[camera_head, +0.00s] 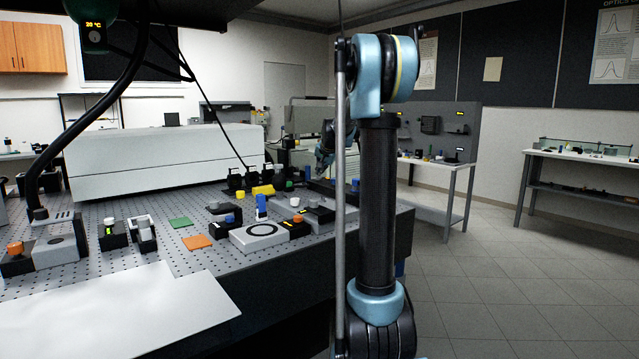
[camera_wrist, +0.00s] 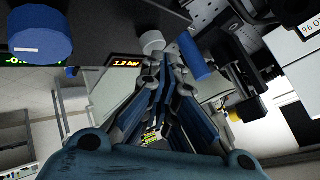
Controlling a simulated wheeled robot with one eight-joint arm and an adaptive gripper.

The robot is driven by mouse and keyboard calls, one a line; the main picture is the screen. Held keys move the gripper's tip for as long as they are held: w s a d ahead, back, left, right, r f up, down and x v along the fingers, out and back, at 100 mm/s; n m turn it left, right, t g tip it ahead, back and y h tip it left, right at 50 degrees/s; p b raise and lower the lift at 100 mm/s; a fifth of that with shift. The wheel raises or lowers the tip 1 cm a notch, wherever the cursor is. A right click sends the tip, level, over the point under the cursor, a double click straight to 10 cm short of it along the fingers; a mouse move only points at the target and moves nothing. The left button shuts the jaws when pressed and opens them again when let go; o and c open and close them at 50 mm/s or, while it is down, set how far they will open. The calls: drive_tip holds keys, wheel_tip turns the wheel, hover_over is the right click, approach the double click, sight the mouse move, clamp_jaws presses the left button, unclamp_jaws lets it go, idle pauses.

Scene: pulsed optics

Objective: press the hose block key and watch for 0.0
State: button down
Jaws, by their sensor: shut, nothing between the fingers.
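In the wrist view my gripper (camera_wrist: 163,70) has its blue-and-black fingers drawn together, with nothing between them. Just beyond the fingertips is a round white key or knob (camera_wrist: 152,41); I cannot tell whether they touch. Beside it a small display (camera_wrist: 126,62) shows orange digits that look like 1.2 bar. No label marks the hose block, so I cannot be sure this is its key. In the head view several small dark blocks with coloured caps stand on the optical table (camera_head: 205,262); my fingertips cannot be made out there.
In the wrist view a large blue knob (camera_wrist: 40,33) is at upper left, beside a partly hidden green display (camera_wrist: 18,62). A blue cylinder (camera_wrist: 195,57) is close right of my fingers. In the head view a long white housing (camera_head: 165,160) stands behind the blocks; the floor at right is clear.

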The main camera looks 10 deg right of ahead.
drive_tip(key=shift+f, duration=0.45)
idle(0.7)
drive_tip(key=shift+r, duration=1.1)
wheel_tip(320, 180, up, 6)
idle(0.6)
